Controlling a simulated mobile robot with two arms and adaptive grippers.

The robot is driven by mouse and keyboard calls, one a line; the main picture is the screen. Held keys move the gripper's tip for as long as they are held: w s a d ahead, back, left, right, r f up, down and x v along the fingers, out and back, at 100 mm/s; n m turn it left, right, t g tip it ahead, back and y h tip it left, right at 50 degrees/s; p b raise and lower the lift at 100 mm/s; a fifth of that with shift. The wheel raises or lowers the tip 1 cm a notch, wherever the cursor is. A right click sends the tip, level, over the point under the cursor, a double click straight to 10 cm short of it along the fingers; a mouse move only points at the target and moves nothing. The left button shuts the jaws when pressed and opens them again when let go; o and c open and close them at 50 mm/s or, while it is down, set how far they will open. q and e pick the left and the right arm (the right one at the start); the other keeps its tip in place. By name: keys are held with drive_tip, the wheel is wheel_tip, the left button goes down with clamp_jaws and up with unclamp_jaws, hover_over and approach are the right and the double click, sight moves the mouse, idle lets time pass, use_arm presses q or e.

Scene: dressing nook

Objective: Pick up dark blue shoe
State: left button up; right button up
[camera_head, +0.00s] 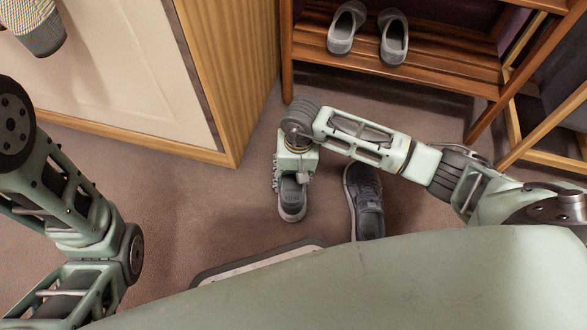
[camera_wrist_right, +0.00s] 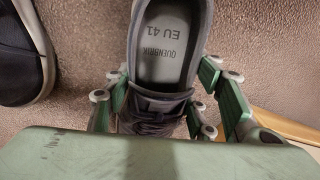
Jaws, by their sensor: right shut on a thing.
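A dark blue-grey shoe (camera_head: 292,206) is under the end of my right arm in the head view, its heel towards me. My right gripper (camera_head: 291,178) is above it and shut on it. In the right wrist view the same shoe (camera_wrist_right: 165,55) shows its grey insole marked "EU 41", with the finger links on both sides of it. I cannot tell whether it is clear of the floor. Its mate, a dark blue-grey shoe (camera_head: 367,205), lies on the carpet to the right, partly under my right forearm. My left arm shows at the left, but its gripper is not visible.
A wooden shoe rack (camera_head: 435,71) stands at the back with a pair of grey shoes (camera_head: 345,27) on it. A wood-sided cabinet (camera_head: 215,60) is at the upper left. A dark-edged flat panel (camera_head: 255,262) lies in front. Carpet is free at left.

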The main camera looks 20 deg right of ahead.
drive_tip(key=c, duration=0.5)
drive_tip(key=shift+c, duration=0.4)
drive_tip(key=shift+r, duration=0.15)
